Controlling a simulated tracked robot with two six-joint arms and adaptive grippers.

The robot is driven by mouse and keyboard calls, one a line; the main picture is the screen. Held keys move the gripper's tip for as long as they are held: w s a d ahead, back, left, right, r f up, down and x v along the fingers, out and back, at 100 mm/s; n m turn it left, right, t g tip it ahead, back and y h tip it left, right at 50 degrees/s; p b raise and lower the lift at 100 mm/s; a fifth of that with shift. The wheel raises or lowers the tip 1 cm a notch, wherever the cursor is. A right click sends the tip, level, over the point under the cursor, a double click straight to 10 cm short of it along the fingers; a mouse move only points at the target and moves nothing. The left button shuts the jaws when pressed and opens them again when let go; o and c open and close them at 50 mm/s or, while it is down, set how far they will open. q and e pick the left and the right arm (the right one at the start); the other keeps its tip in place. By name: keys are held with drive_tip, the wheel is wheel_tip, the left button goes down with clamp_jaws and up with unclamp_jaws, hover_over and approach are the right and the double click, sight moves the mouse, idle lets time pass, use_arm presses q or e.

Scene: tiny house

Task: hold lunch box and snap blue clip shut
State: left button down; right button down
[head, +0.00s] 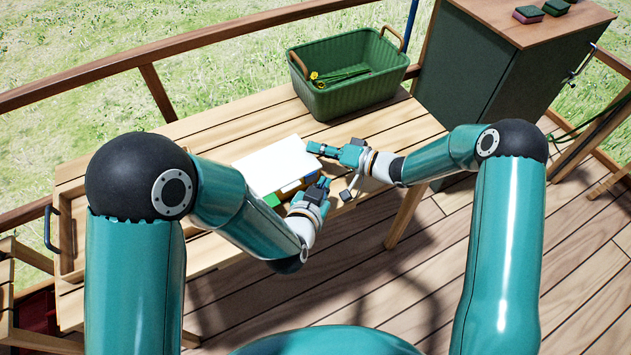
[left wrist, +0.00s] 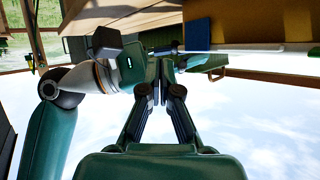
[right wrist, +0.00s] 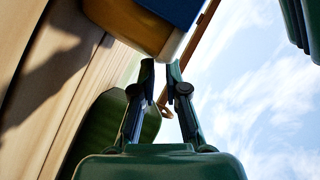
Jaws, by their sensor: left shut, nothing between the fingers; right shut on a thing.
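The lunch box has a flat white lid (head: 272,165) and sits on the slatted table. A blue clip (head: 292,186) is on its near side, partly covered by my left arm. In the left wrist view a blue block (left wrist: 197,34), apparently the clip, is beside the white lid edge (left wrist: 255,46). My left gripper (head: 323,183) is shut and empty near the box's near right corner; its fingers (left wrist: 163,60) are close to the blue block, contact unclear. My right gripper (head: 314,148) is shut at the box's right corner, apparently on the box; its tips (right wrist: 161,65) are by a tan and blue corner.
A green basket (head: 345,92) with yellow-flowered stems stands behind the box. A green piece (head: 271,200) lies by the box's near edge. A dark cabinet (head: 480,90) stands at the right. Table boards beside the basket are bare.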

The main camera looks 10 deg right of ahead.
drive_tip(key=shift+s+f, duration=0.25)
drive_tip(key=shift+f, duration=0.45)
use_arm(q)
drive_tip(key=shift+s+d+r, duration=0.25)
drive_tip(key=shift+s+r, duration=0.25)
drive_tip(key=shift+s+d+r, duration=0.2)
drive_tip(key=shift+s+r, duration=0.3)
use_arm(e)
drive_tip(key=c, duration=1.1)
unclamp_jaws()
drive_tip(key=shift+w+f, duration=0.1)
use_arm(q)
drive_tip(key=shift+w, duration=0.1)
use_arm(e)
drive_tip(key=shift+w+r, duration=0.1)
drive_tip(key=shift+r, duration=0.1)
drive_tip(key=shift+r, duration=0.1)
